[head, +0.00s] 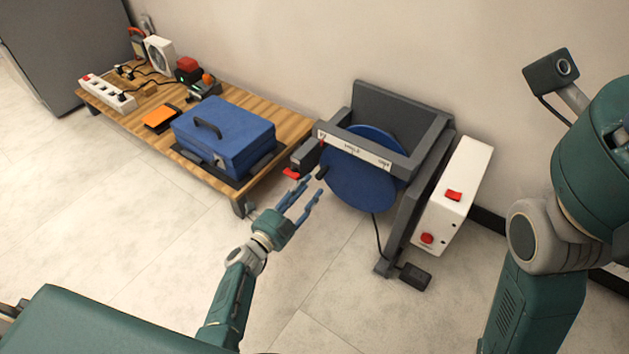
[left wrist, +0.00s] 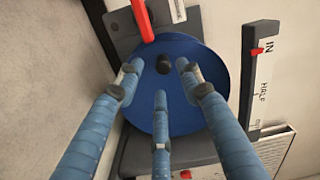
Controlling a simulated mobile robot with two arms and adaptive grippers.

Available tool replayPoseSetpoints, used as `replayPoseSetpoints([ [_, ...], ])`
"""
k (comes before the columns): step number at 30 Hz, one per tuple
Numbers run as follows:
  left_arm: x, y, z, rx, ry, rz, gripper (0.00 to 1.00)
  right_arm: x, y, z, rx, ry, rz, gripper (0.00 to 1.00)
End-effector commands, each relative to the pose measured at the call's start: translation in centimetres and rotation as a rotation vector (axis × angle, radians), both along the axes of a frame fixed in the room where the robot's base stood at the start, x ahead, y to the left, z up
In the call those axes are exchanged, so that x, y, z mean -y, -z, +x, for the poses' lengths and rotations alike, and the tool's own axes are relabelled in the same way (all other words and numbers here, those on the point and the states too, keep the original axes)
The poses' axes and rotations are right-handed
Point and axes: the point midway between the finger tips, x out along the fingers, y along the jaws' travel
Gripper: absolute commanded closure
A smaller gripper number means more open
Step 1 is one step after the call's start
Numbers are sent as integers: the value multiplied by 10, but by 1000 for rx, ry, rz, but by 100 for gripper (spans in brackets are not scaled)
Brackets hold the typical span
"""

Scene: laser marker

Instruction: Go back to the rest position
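My left gripper (head: 304,188) is in front of the blue disc (head: 360,185) of a grey-framed machine (head: 400,105). Its blue-grey fingers are spread, with nothing between them. In the left wrist view, the open fingers (left wrist: 160,78) point at the disc (left wrist: 195,110), and a black knob (left wrist: 163,64) on it shows beyond the fingertips. The gripper looks apart from the knob (head: 321,173). A red lever (left wrist: 142,20) shows above the disc. My right arm (head: 540,290) rises at the right of the head view; its gripper is out of view.
A low wooden table (head: 290,125) at the left bears a blue case (head: 225,137), an orange-topped item (head: 160,117), a power strip (head: 108,93) and a white fan (head: 159,53). A white control box (head: 455,190) and a pedal (head: 414,277) flank the machine. The left floor is clear.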

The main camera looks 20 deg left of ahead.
Motion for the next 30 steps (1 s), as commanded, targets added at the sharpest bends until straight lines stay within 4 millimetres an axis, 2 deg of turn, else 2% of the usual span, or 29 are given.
replayPoseSetpoints([
  [3, -5, 1, -12, -1, -1, 1, 63, 0, 0, 0, 0, 0, -1, 65],
  [6, -6, 0, -15, 0, -1, 1, 63, 0, 0, 0, 0, 0, -1, 65],
  [22, -6, 0, -16, 1, -1, 22, 63, 0, 0, 1, -2, 0, -1, 65],
  [26, -8, -4, -15, 15, 1, 243, 63, 0, -1, 6, -21, 0, 0, 65],
  [29, -14, -13, -14, 51, 1, 596, 63, 1, 1, 12, -49, -2, 1, 65],
  [30, -19, -19, -13, 71, -3, 769, 63, 1, 2, 15, -62, -2, 2, 65],
])
